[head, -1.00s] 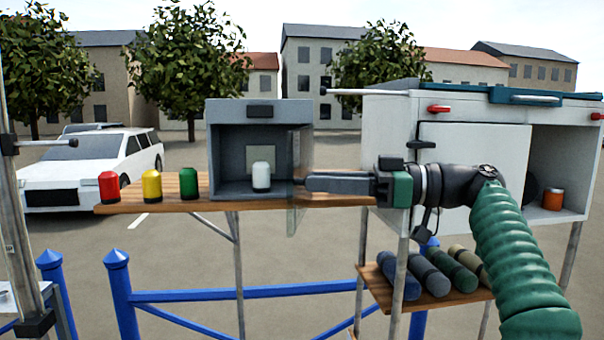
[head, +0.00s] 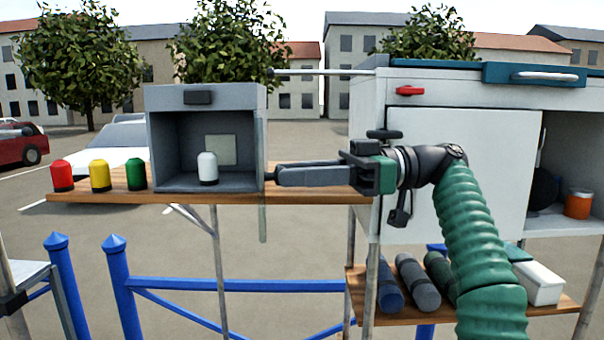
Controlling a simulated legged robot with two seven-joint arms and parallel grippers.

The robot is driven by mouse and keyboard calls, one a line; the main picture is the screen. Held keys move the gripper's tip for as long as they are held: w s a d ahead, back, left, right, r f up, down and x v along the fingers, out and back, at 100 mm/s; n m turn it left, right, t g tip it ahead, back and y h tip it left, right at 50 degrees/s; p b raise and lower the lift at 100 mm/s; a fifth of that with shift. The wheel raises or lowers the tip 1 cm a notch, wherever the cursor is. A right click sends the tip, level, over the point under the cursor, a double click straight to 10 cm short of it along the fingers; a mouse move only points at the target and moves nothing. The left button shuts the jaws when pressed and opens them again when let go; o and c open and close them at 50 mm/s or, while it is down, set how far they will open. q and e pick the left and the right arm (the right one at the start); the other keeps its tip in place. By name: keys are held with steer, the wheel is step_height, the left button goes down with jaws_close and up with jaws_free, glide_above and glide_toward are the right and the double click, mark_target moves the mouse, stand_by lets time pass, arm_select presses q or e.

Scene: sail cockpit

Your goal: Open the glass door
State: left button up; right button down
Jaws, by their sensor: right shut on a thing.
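The glass door (head: 262,215) is a thin clear pane on the right side of a grey open-fronted box (head: 205,96). It shows almost edge-on, sticks out from the box's right edge and hangs below the shelf line. The box front is uncovered, with a white capped bottle (head: 207,168) inside. My right gripper (head: 272,175) comes in from the right, its long grey fingers shut with their tips at the door's edge. The small part between the tips, likely the door's handle, is too small to make out. My left gripper is not in view.
The box stands on a wooden shelf (head: 310,198) with red (head: 62,175), yellow (head: 100,176) and green (head: 136,174) bottles to its left. A white cabinet (head: 470,170) stands at right. A lower shelf (head: 550,305) holds rolled bundles. Blue railing (head: 235,285) runs below.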

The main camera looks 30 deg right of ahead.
steer(key=shift+d, duration=0.1)
steer(key=c, duration=1.5)
jaws_free()
steer(key=shift+o, duration=1.6)
steer(key=shift+w+d, duration=0.15)
steer(key=shift+d, duration=0.1)
steer(key=shift+d, duration=0.1)
steer(key=p+v, duration=1.2)
steer(key=v, duration=0.4)
steer(key=shift+d, duration=0.3)
steer(key=shift+d+f, duration=0.1)
steer(key=shift+f, duration=0.05)
